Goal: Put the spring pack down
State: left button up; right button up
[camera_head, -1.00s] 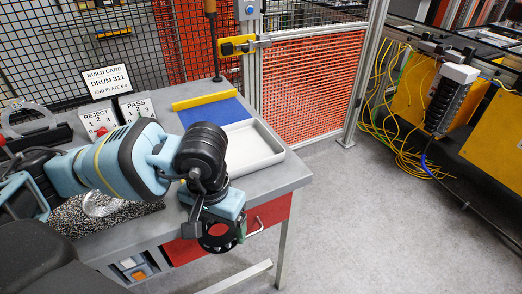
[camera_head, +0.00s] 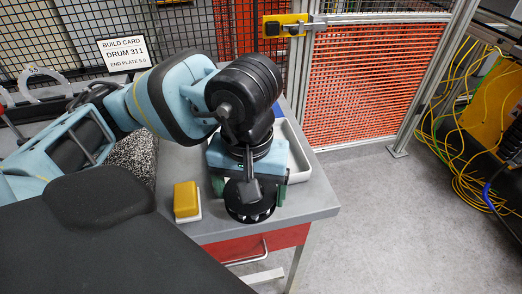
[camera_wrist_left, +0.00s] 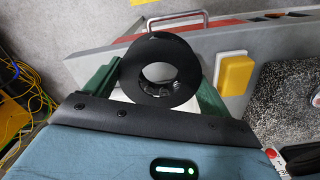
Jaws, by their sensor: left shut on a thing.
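The spring pack, a black ring with an open centre (camera_head: 250,211), is held by my left gripper (camera_head: 249,192) over the front right part of the grey bench. In the left wrist view the ring (camera_wrist_left: 160,43) sits between the green fingers of the left gripper (camera_wrist_left: 155,88), which are shut on it. The ring faces the wrist camera, and parts of its inner wall show through the hole. Its height above the bench top is hard to tell. My right gripper is not in view.
A pale tray (camera_head: 298,152) lies behind my left wrist, partly hidden. A yellow block on a white base (camera_head: 186,199) stands left of the ring. A speckled dark mat (camera_head: 140,152) and a build card (camera_head: 123,53) are farther left. Bare bench top (camera_head: 315,195) shows at right.

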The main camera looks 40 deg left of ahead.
pick_arm(q)
jog(key=shift+w+a, duration=0.2)
jog(key=shift+a, duration=0.05)
jog(key=w+a, duration=0.2)
jog(key=w, duration=0.2)
jog(key=w+a+f, duration=0.1)
jog(key=w+a, duration=0.2)
jog(key=w, duration=0.1)
jog(key=w+a+p, duration=0.1)
jog(key=w+a, duration=0.2)
jog(key=w, duration=0.1)
jog(key=shift+f, duration=0.2)
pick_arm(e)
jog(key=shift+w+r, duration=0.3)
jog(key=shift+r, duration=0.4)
pick_arm(q)
jog(key=shift+w+a, duration=0.25)
notch_tip(320, 180, down, 3)
jog(key=shift+f+p, duration=0.15)
jog(key=shift+p, duration=0.2)
jog(key=shift+f, duration=0.15)
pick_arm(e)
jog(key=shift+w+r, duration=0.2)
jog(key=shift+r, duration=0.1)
pick_arm(q)
jog(key=shift+f, duration=0.1)
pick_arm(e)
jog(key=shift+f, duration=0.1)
